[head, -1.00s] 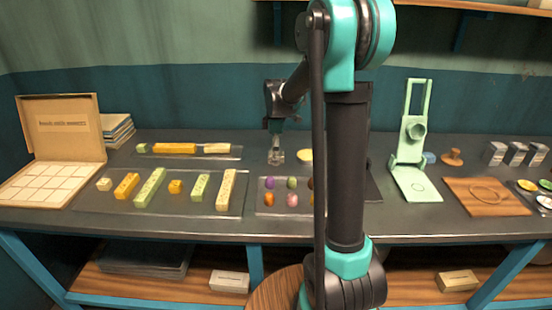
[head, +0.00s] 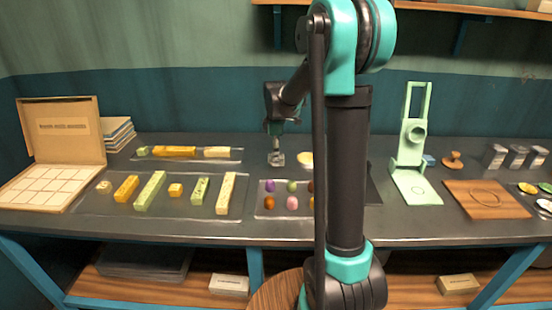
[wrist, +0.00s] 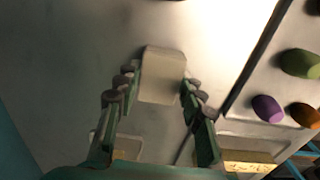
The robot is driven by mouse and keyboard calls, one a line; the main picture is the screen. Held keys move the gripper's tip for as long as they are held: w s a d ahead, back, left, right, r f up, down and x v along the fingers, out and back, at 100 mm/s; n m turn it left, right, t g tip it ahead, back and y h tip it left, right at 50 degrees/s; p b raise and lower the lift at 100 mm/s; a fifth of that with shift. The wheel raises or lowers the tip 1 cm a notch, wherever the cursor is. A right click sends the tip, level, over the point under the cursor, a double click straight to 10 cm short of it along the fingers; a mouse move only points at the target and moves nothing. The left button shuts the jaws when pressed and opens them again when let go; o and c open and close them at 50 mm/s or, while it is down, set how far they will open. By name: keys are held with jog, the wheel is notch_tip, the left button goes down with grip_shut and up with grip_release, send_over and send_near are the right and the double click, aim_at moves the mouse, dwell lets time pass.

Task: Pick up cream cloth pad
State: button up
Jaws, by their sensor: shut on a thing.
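The cream cloth pad (wrist: 162,76) is a small pale rounded rectangle in the wrist view, lying between the two fingers of my gripper (wrist: 161,88). The fingers are shut on its left and right sides. In the head view, my gripper (head: 276,158) points down over the back middle of the dark table; the pad is too small to make out clearly there. I cannot tell whether the pad touches the table or is slightly raised.
A clear tray of coloured bars (head: 160,208) lies in front on the left. A tray of coloured egg-shaped pieces (head: 262,212) is in front of my gripper. A pale round thing (head: 305,159) sits to its right, partly behind my arm. A green stand (head: 413,150) is farther right.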

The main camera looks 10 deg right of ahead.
notch_tip(320, 180, up, 20)
jog(key=shift+f, duration=0.15)
dwell(0.4)
jog(key=o, duration=0.4)
jog(key=shift+c, duration=1.3)
